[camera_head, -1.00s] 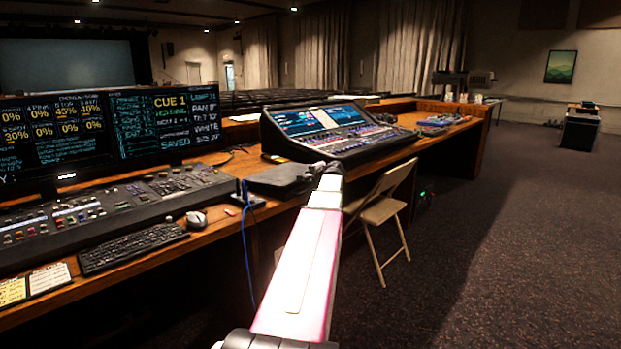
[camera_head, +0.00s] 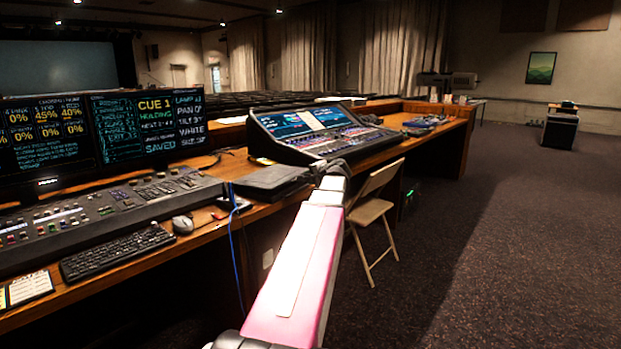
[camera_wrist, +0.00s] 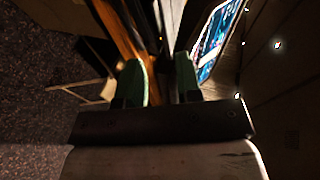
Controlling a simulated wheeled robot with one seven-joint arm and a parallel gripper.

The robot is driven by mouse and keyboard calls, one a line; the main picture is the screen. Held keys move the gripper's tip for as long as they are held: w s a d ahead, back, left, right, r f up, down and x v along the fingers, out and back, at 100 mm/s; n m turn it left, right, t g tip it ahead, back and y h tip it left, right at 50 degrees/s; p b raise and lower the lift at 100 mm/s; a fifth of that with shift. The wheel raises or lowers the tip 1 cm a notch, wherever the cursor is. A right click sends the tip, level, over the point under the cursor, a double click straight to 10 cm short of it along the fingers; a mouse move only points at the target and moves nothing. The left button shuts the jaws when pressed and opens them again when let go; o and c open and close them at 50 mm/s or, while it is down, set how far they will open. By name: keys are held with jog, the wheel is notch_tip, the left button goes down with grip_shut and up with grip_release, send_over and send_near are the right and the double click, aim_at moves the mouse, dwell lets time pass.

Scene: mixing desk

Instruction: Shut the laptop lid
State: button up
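The laptop (camera_head: 268,181) is a dark flat slab on the wooden desk, between the lighting console and the mixing console. Its lid looks down, lying flat or nearly flat on its base; a small gap cannot be ruled out. My gripper (camera_head: 332,170) is at the desk edge, just right of the laptop, at the end of my outstretched arm. Whether it touches the laptop cannot be told. In the wrist view my gripper (camera_wrist: 161,78) has its two greenish fingers apart, with nothing clearly held between them. The laptop cannot be made out there.
The mixing console (camera_head: 320,130) with lit screens stands behind my gripper. A folding chair (camera_head: 371,212) stands on the floor right of my arm. A keyboard (camera_head: 117,250), a mouse (camera_head: 183,224) and a blue cable (camera_head: 232,245) are to the left.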

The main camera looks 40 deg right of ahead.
grip_shut()
jog(key=w+d+r+n+g+y, duration=0.1)
jog(key=w+r+n+g+y, duration=0.3)
jog(key=n, duration=0.6)
jog(key=s+d+r+n+g, duration=0.1)
jog(key=r+n+g, duration=0.1)
jog(key=r+n, duration=0.65)
jog(key=n, duration=0.3)
send_over(291, 181)
jog(key=s+d, duration=0.1)
jog(key=s, duration=0.1)
notch_tip(291, 181, down, 10)
notch_tip(291, 181, down, 3)
jog(key=shift+w+r+m, duration=0.15)
jog(key=shift+m, duration=0.2)
jog(key=shift+f, duration=0.95)
